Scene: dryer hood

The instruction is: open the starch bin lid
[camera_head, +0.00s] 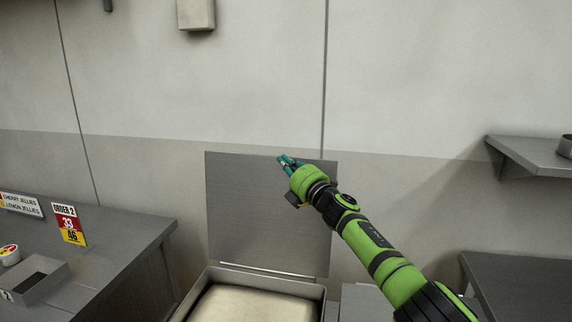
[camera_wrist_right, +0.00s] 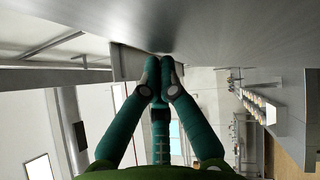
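The starch bin lid (camera_head: 262,215) is a flat grey metal panel. It stands upright at the back of the starch bin (camera_head: 322,304), so the bin's mouth is uncovered and pale starch (camera_head: 255,304) shows inside. My right gripper (camera_head: 287,161) is at the lid's upper edge, in front of its right part. In the right wrist view my right gripper (camera_wrist_right: 160,68) has its teal fingers together with nothing between them. A grey surface, likely the lid (camera_wrist_right: 230,30), lies close to the fingertips; I cannot tell whether they touch. My left gripper is not in view.
A grey counter (camera_head: 130,245) stands left of the bin, with an order sign (camera_head: 69,224) and a small metal tray (camera_head: 38,283) on it. A wall shelf (camera_head: 530,155) and another counter (camera_head: 520,285) are on the right. The wall is close behind the lid.

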